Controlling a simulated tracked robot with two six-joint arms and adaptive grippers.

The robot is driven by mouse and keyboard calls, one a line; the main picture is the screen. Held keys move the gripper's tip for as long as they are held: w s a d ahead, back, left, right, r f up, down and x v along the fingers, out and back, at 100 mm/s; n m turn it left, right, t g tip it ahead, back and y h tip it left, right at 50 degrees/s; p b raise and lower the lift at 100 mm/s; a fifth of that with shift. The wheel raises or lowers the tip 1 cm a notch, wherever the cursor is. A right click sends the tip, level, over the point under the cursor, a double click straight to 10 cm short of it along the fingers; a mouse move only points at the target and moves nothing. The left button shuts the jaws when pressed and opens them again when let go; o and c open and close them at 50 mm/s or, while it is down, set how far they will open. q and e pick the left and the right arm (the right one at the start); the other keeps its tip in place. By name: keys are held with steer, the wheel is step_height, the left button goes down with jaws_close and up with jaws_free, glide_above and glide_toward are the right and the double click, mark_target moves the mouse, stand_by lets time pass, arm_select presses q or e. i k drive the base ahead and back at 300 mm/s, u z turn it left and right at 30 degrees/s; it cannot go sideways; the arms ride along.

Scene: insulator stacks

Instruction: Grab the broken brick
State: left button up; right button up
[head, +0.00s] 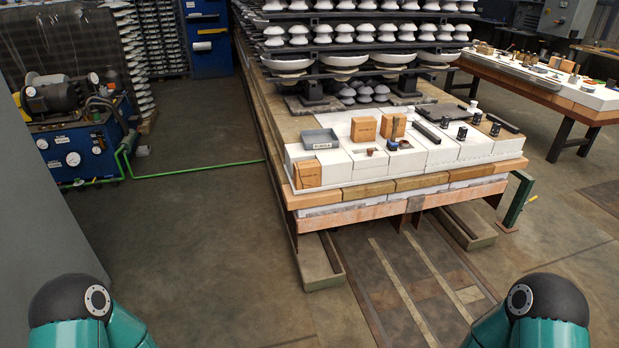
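A tan-orange brick (307,174) stands at the front left corner of the white-topped kiln car (345,170). A dark line runs down its face and looks like a crack. Two more tan bricks, a left one (364,129) and a right one (393,127), stand farther back on the white top; I see no clear break in them. A small brown piece (370,151) lies in front of them, too small to identify. Both my grippers are out of view; only upper parts of my arms show at the bottom corners, far from the bricks.
A grey tray (320,139) sits behind the front brick. Dark cylinders (462,132) and bars stand to the right. Racks of white insulators (340,35) rise behind. A blue pump unit (75,145) is at left. Floor before the car is open, with rails.

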mark_target(307, 174)
steer(key=z, duration=1.15)
steer(key=i, duration=2.25)
steer(key=u, duration=1.15)
steer(key=i, duration=0.6)
steer(key=u, duration=0.05)
